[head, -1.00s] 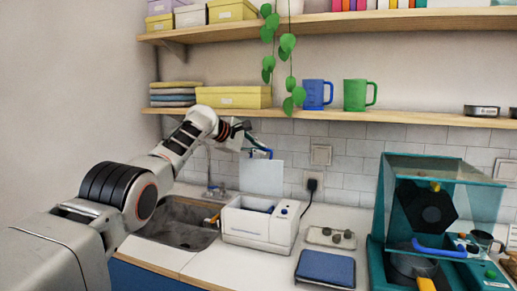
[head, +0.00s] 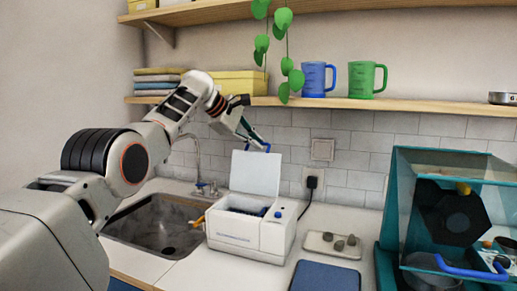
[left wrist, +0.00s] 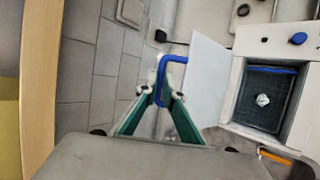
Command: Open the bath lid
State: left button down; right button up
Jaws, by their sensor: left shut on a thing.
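The bath (head: 240,232) is a white box on the counter beside the sink. Its white lid (head: 255,173) stands raised, roughly upright at the back, and the bath's top opening shows. My left gripper (head: 259,144) is above the lid's top edge, shut on the lid's blue handle (head: 251,139). In the left wrist view, the blue handle (left wrist: 172,58) is between the fingertips (left wrist: 159,92), next to the lid (left wrist: 207,75). The open bath (left wrist: 235,98) holds a dark basket (left wrist: 262,112) with a small whitish thing inside. My right gripper is not in view.
A sink (head: 155,230) lies left of the bath. A grey tray (head: 331,246) with several small knobs and a blue pad (head: 325,277) lie to its right. A teal clear-walled case (head: 398,190) stands further right. A shelf (head: 300,102) with mugs runs above.

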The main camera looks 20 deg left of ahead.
pick_arm(q)
jog(key=shift+w+r+b, duration=0.1)
jog(key=shift+r+b, duration=0.35)
jog(key=shift+r, duration=0.4)
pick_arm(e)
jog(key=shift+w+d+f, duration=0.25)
pick_arm(q)
jog(key=shift+r, duration=0.15)
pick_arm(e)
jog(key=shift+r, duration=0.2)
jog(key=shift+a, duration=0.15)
pick_arm(q)
jog(key=c, duration=2.5)
grip_release()
jog(key=shift+w+f, duration=0.15)
jog(key=shift+f, duration=0.1)
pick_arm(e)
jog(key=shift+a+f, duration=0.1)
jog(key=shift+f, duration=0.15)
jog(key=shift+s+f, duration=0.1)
